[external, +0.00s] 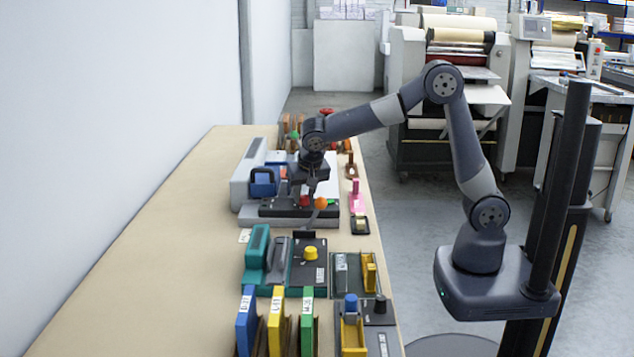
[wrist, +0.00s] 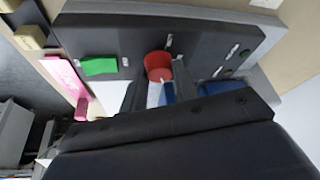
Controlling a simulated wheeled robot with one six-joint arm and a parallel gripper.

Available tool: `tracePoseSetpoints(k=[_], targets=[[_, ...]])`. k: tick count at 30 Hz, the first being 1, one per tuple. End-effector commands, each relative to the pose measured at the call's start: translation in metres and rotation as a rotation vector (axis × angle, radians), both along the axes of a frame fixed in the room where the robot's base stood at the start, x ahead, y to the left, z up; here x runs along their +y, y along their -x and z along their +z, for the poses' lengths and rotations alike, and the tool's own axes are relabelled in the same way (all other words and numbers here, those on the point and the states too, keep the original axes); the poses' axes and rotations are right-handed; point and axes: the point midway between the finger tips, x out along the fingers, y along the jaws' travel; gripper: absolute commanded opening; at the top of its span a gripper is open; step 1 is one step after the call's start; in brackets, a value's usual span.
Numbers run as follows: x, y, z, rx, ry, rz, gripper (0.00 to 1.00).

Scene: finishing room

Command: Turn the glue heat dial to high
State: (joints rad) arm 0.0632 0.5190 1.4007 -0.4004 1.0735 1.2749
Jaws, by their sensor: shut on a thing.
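In the wrist view a round red dial (wrist: 158,66) stands on a dark control panel (wrist: 205,38), with small white marks around it. My gripper (wrist: 160,84) is shut on this dial, its grey fingers on either side. A white strip and a blue patch show between the fingers. In the external view my gripper (external: 308,193) points down over the grey machine (external: 244,185), and the red dial (external: 304,201) shows small at its tips. The writing at the marks is too small to read, and the dial's setting cannot be told.
A green block (wrist: 99,66) sits beside the dial on the panel. A pink tool (external: 356,196) lies to the right. The bench's left side is clear.

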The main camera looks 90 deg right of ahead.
Motion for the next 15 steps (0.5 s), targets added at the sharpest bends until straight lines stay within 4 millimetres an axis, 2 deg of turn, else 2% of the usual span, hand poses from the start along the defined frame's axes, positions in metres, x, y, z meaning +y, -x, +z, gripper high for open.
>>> tracePoseSetpoints(k=[9,10,15], targets=[[0.0001,0.0003,-0.0007,0.002,0.000,0.001,0.06],[0.0001,0.0003,-0.0007,0.002,0.000,0.001,0.31],[0.0001,0.0002,-0.0006,0.002,0.000,0.001,0.45]])
